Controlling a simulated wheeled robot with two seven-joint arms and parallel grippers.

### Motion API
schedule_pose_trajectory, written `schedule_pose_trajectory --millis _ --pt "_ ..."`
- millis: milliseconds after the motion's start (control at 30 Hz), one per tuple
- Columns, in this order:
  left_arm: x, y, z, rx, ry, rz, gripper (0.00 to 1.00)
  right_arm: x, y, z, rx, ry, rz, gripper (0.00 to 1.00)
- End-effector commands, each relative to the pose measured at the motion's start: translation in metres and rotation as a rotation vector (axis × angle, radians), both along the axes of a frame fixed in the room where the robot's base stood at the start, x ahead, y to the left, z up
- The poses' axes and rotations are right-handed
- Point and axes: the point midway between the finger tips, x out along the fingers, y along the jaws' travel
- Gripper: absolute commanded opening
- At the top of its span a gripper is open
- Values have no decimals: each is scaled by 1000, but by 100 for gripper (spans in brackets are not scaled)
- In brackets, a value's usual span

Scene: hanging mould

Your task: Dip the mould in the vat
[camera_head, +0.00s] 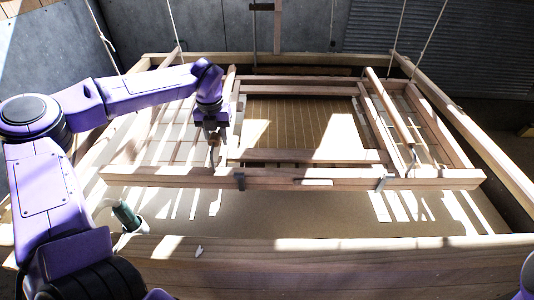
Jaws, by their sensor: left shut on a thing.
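The mould (300,181) is a large wooden frame with a brownish gridded screen (300,112) in its middle. It hangs on ropes and looks about level over the vat. The vat (350,252) is a wide wooden box; its tan contents show below the mould's front bar, with a gap between them. My left gripper (213,148) points down at the left part of the mould, shut on what looks like its left handle; the fingers hide most of the grip. A similar curved handle (411,158) on the right side is free. My right gripper is out of view.
Pale ropes (433,40) run up from the back corners. Grey walls stand behind. Strong sun patches and shadows blur some edges.

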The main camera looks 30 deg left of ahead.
Motion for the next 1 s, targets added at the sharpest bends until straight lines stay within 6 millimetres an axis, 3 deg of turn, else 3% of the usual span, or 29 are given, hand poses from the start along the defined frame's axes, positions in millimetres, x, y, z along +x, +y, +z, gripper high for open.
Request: schedule_pose_trajectory --millis 33,100,333,1000 --pt "-2 0 -21 1 0 1 0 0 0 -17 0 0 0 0" --pt "-2 0 -32 5 -7 1 0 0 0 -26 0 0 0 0" --pt "-1 0 -43 12 -18 1 0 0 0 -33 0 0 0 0" --pt "-2 0 -140 33 -56 1 0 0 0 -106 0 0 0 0"
